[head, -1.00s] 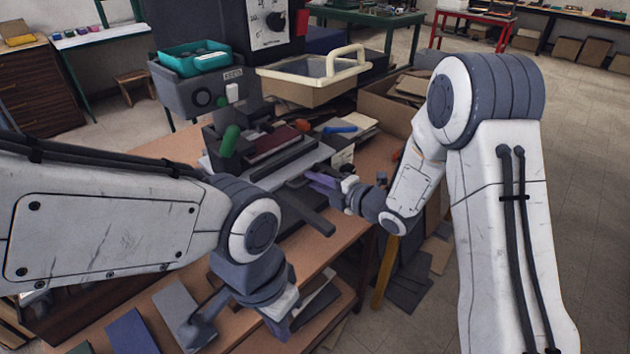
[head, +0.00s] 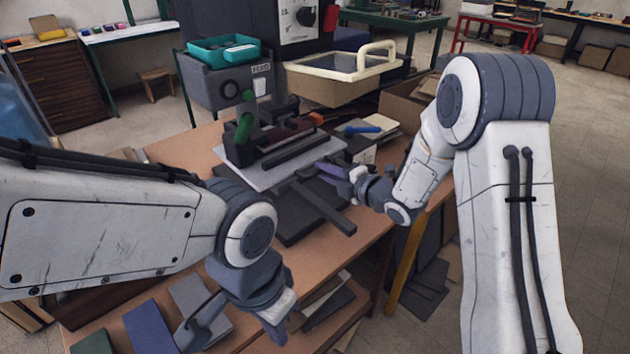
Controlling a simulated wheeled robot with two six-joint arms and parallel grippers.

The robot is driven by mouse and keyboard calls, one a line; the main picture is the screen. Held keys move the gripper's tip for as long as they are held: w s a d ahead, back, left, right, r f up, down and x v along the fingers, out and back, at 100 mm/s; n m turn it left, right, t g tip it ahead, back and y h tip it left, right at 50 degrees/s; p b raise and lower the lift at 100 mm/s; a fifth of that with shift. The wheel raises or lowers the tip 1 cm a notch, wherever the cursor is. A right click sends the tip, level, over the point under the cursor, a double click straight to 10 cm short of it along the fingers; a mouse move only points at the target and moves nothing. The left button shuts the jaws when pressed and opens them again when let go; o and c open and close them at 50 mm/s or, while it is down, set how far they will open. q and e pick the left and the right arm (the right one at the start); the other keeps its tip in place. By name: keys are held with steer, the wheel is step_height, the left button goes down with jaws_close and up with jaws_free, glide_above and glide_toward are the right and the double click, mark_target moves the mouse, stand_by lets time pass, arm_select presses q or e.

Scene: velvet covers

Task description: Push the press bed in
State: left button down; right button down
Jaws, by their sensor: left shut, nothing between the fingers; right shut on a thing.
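The press (head: 277,125), with a green-gripped lever (head: 245,126), stands on the workbench. Its pale grey bed plate (head: 255,178) shows under a dark red and black block, with a dark base and a dark bar (head: 326,207) on the near side. My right gripper (head: 322,170) reaches in from the right. Its purple fingers are shut at the near right side of the bed, by the inner part of the bar; the held part is mostly hidden, seemingly the bed's bar. My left gripper (head: 277,322) is shut and empty, low over the bench's front edge.
Grey, blue and green covers (head: 150,327) lie on the bench at front left. A cream-framed tray (head: 345,70) and a grey machine with a teal bin (head: 223,49) stand behind the press. Cardboard boxes (head: 402,100) are at the right. Floor is open farther right.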

steer(key=c, duration=0.8)
jaws_free()
steer(key=shift+w+a, duration=0.1)
steer(key=shift+a, duration=0.05)
steer(key=shift+c, duration=0.2)
steer(key=v, duration=1)
steer(key=shift+s+d+b, duration=0.2)
steer(key=shift+b, duration=0.15)
